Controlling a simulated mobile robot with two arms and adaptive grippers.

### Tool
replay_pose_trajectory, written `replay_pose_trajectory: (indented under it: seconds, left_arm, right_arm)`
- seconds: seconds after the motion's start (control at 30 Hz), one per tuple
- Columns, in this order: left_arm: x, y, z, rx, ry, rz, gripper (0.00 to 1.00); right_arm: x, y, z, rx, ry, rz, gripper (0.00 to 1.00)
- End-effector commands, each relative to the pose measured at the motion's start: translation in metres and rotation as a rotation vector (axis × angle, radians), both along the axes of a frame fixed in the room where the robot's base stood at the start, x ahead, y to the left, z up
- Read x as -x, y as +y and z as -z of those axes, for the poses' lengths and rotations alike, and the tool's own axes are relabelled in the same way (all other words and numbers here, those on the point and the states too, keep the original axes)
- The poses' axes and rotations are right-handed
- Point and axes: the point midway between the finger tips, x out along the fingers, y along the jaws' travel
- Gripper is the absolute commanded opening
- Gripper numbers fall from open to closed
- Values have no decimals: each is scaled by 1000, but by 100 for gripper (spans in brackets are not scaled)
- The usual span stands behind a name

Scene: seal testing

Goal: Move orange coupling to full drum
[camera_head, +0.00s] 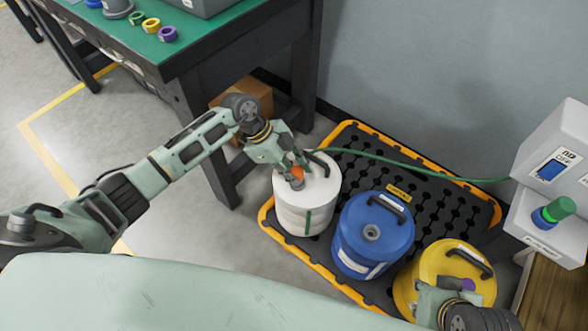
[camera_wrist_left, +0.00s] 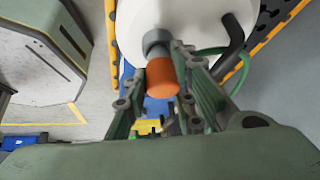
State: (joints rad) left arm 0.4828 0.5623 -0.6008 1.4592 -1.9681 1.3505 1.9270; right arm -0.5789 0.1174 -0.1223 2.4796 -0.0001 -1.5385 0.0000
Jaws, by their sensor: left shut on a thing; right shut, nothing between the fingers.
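The orange coupling (camera_head: 297,173) is at the grey fitting on top of the white drum (camera_head: 307,205). My left gripper (camera_head: 295,165) reaches down over this drum and is shut on the coupling. In the left wrist view the coupling (camera_wrist_left: 162,78) sits between the green fingers, its end against the grey fitting (camera_wrist_left: 157,42). I cannot tell whether it is seated there. A blue drum (camera_head: 373,235) and a yellow drum (camera_head: 435,268) stand to the right. My right gripper (camera_head: 432,298) is shut and empty, low over the yellow drum, its fingertips partly hidden.
The drums stand on a black spill pallet (camera_head: 347,165) with an orange rim. A green hose (camera_head: 420,167) runs from near the white drum to a grey switch box (camera_head: 560,155). A green-topped bench (camera_head: 190,45) with several coloured rings stands at upper left.

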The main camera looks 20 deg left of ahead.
Motion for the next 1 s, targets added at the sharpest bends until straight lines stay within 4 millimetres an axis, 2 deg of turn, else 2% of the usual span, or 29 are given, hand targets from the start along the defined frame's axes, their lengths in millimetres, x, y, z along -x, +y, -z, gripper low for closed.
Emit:
replay_pose_trajectory:
  seconds: [0.2, 0.23, 0.47, 0.8, 1.0]
  left_arm:
    - [0, 0, 4, 0, 1, 0, 0]
    - [0, 0, 4, 0, 0, 1, 25]
    - [0, 0, 4, 0, 0, 1, 45]
    - [0, 1, 3, -1, 0, 0, 46]
    - [0, 15, -19, -3, -4, 1, 46]
  right_arm:
    - [-6, 1, -1, -3, -23, -2, 0]
    - [-7, 2, -2, -5, -25, -2, 0]
    - [-7, 2, -2, -5, -26, -3, 0]
    - [-6, 1, -1, -2, -22, -6, 0]
    - [-6, 1, -1, -2, -22, -4, 0]
